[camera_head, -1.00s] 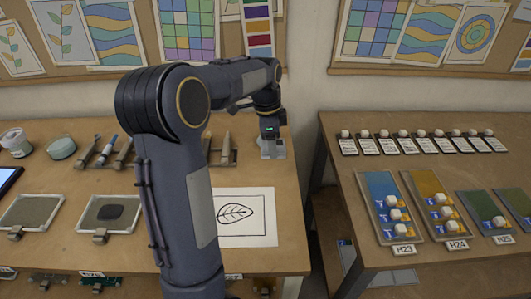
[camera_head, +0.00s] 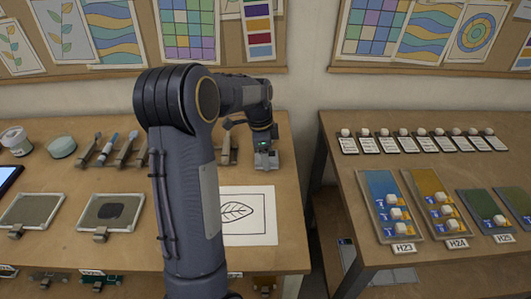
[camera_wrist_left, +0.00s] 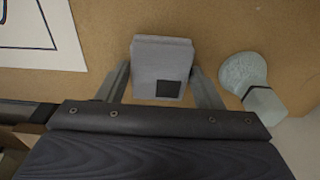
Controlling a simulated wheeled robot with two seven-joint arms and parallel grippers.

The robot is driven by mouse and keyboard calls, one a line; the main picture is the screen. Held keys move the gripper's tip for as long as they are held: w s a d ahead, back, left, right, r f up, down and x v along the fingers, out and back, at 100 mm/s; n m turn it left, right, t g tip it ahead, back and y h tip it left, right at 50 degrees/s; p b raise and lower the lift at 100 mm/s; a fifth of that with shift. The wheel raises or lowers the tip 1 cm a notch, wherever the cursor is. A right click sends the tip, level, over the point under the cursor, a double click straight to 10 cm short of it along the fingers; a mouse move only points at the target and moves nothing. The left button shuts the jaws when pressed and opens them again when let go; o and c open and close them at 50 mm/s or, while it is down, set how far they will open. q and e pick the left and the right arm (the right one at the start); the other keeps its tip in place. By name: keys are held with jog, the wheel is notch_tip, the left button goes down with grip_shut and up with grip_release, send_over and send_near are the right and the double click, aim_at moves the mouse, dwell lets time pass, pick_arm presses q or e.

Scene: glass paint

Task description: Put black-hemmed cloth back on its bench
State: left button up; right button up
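The cloth is a folded grey pad with a black square patch near one corner; it shows in the left wrist view (camera_wrist_left: 160,58) between my left fingers. No full black hem can be made out. My left gripper (camera_wrist_left: 162,78) has a finger against each side of the pad and appears shut on it. In the head view my left gripper (camera_head: 265,160) is low over the right end of the left bench (camera_head: 150,255), just behind the leaf drawing (camera_head: 247,232). The gap beneath the pad cannot be judged. My right gripper is out of view.
A pale knob-shaped object with a black band (camera_wrist_left: 245,75) stands beside the pad.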

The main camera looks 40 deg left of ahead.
pick_arm(q)
jog(key=o, duration=0.3)
notch_tip(320, 180, up, 11)
jog(key=a, duration=0.1)
jog(key=s+d+r+n+t+h, duration=0.1)
jog(key=s+d+r+n+t, duration=0.15)
jog(key=s+d, duration=0.35)
jog(key=s+d+f+n+t+h, duration=0.1)
jog(key=s+d+f+n, duration=0.2)
jog(key=s+d, duration=0.4)
jog(key=s+d+f+n+t, duration=0.1)
jog(key=s+d+f+n, duration=0.2)
jog(key=s+d+n, duration=0.3)
jog(key=s+d, duration=0.1)
jog(key=s, duration=0.4)
jog(key=shift+d+h, duration=0.25)
jog(key=shift+h, duration=0.15)
